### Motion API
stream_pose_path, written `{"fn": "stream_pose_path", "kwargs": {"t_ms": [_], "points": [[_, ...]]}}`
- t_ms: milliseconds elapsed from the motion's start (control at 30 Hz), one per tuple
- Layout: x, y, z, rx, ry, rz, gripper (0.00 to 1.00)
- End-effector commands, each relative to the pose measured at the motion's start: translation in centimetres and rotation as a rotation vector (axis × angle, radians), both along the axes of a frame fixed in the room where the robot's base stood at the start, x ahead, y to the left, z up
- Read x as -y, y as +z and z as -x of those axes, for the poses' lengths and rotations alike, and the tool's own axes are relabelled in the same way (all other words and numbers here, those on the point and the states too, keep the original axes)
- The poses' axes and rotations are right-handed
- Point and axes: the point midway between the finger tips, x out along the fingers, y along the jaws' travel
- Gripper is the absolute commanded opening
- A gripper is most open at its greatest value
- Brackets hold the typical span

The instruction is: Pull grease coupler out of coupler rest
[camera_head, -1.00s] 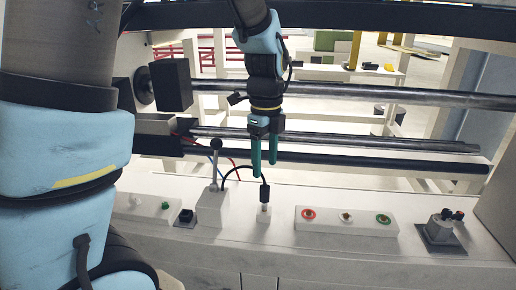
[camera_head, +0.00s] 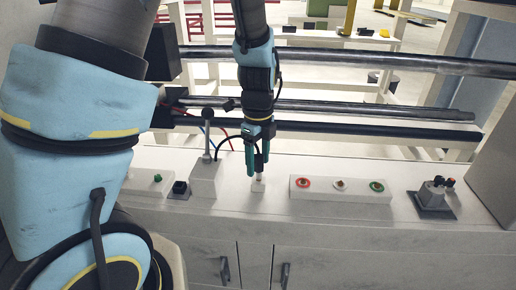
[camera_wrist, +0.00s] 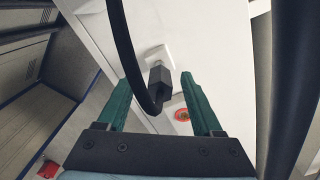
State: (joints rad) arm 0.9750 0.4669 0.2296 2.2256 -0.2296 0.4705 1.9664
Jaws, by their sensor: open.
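The grease coupler is a black plug on a black hose. It stands in the coupler rest, a small white block (camera_head: 258,186) on the white console top. In the wrist view the coupler (camera_wrist: 160,82) lies between my two green fingers, with its far end at the white rest (camera_wrist: 158,57). My gripper (camera_head: 257,172) is open, its fingers either side of the coupler and pointing down. It also shows in the wrist view (camera_wrist: 155,82), with gaps between coupler and fingers. In the head view the fingers partly hide the coupler (camera_head: 258,162).
A lever box (camera_head: 205,180) stands close to the left. A panel of coloured buttons (camera_head: 340,190) is to the right, and a grey-based switch unit (camera_head: 435,198) further right. Horizontal metal bars (camera_head: 380,110) run behind. The hose arches toward the lever box.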

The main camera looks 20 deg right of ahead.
Motion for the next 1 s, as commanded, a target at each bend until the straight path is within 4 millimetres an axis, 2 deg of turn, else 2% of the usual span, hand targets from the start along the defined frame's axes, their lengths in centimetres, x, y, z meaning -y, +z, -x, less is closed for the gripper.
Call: {"fn": "stream_pose_path", "kwargs": {"t_ms": [367,900,967,1000], "points": [[-0.02,-0.52,-0.01,0.000,0.000,0.000,0.68],[-0.02,-0.51,-0.01,0.000,0.000,0.000,0.07],[-0.02,-0.51,-0.01,0.000,0.000,0.000,0.00],[-0.02,-0.51,-0.01,0.000,0.000,0.000,0.00]]}}
